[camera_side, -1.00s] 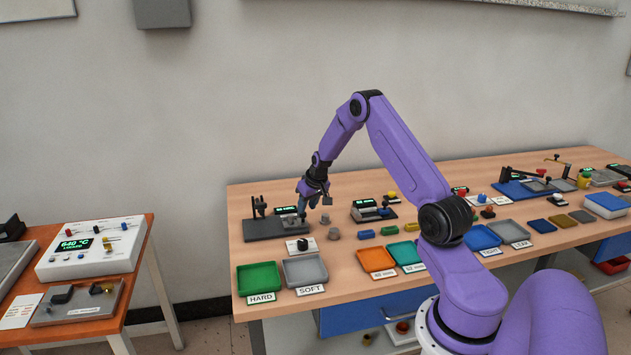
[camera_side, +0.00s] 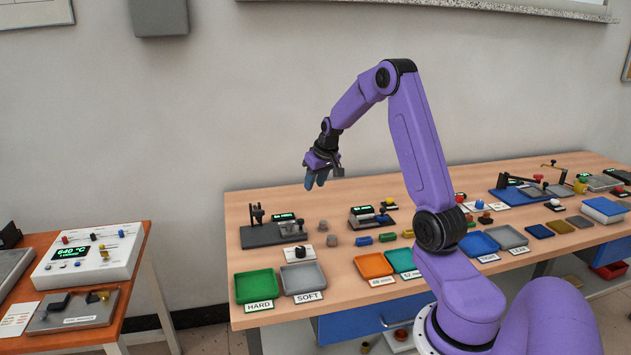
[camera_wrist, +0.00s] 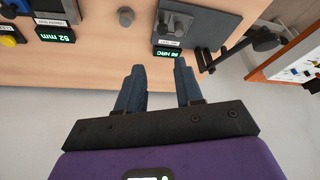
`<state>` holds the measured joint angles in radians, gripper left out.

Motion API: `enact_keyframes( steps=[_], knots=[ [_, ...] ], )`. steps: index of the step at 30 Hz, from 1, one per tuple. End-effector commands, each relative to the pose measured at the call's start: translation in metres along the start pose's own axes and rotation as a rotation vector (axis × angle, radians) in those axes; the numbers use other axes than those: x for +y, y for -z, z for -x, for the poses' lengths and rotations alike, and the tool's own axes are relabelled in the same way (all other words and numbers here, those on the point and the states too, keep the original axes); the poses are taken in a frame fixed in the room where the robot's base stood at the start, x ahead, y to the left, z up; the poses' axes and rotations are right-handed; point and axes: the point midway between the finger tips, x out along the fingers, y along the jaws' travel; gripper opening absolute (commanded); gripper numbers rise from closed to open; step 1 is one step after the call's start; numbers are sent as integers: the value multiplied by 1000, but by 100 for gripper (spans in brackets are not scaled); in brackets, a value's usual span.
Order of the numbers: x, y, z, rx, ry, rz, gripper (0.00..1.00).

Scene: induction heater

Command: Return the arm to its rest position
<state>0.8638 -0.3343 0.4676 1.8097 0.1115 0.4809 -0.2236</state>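My gripper (camera_side: 317,178) hangs in the air above the back of the wooden bench, with its fingers pointing down. In the wrist view the two blue-grey fingers (camera_wrist: 160,75) stand apart with nothing between them, so it is open and empty. My purple arm is bent, with its elbow raised high. Below the gripper is the hardness tester (camera_side: 275,232), with a dark base and a green display; it also shows in the wrist view (camera_wrist: 215,22). No part of the gripper touches the bench.
An orange table (camera_side: 138,262) with a 640 °C heater unit (camera_side: 90,253) stands at left. The air around the gripper is clear.

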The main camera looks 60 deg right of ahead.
Motion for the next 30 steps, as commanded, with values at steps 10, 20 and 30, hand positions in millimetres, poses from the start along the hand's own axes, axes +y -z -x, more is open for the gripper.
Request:
enact_keyframes(
  steps=[10,20,30],
  knots=[
    [0,0,1,0,0,0,36],
    [-58,-11,16,-23,49,111,36],
    [-207,-102,76,-121,187,490,36]
  ],
)
